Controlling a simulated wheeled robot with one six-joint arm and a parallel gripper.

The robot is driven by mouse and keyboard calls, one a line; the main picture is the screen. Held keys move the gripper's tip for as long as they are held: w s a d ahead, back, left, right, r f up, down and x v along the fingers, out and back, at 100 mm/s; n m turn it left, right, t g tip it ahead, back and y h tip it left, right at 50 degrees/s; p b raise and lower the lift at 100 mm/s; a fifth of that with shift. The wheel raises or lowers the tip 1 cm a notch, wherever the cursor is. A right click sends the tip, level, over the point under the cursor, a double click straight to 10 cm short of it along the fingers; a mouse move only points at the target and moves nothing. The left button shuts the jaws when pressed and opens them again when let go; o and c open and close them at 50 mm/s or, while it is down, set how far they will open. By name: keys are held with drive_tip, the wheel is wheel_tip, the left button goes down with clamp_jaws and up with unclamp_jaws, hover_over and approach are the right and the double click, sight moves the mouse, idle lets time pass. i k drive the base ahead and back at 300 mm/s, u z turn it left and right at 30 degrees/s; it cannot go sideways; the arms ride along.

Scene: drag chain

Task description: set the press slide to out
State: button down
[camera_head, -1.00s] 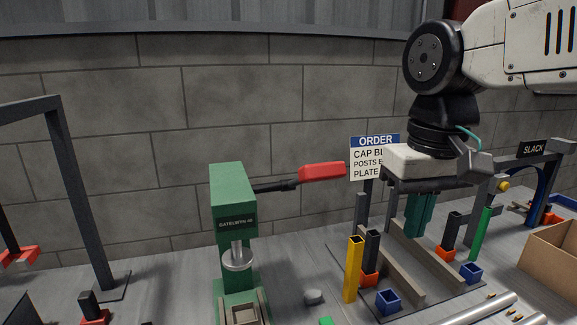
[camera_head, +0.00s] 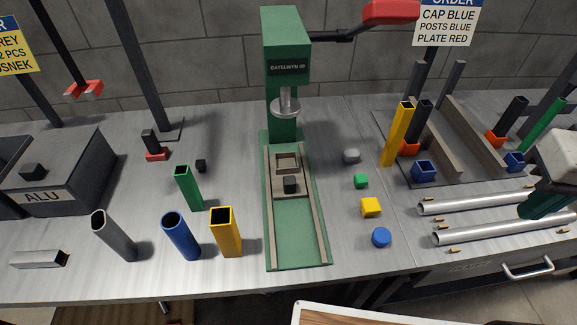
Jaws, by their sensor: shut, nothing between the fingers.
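The green press (camera_head: 285,45) stands at the back middle of the bench, with a red-ended lever (camera_head: 390,12) reaching right and a round silver ram (camera_head: 285,107) above its bed. The press slide (camera_head: 291,172) is a brownish plate with a square recess and a small black knob (camera_head: 290,184). It sits between two rails at the back part of the bed, close to the ram. The front part of the green bed (camera_head: 296,233) is bare. My gripper (camera_head: 540,208) is at the right edge, over the silver tubes, well apart from the slide; its green fingers are shut and empty.
Green, blue, yellow and grey tubes (camera_head: 180,237) stand left of the bed. Small caps (camera_head: 371,207) lie right of it. A fixture with posts (camera_head: 397,133) stands at back right. Silver tubes (camera_head: 475,204) lie at front right.

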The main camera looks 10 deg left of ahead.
sight(287, 179)
drive_tip(key=k, duration=0.5)
drive_tip(key=z, duration=2.5)
drive_tip(key=k, duration=0.3)
drive_tip(key=u, duration=3.05)
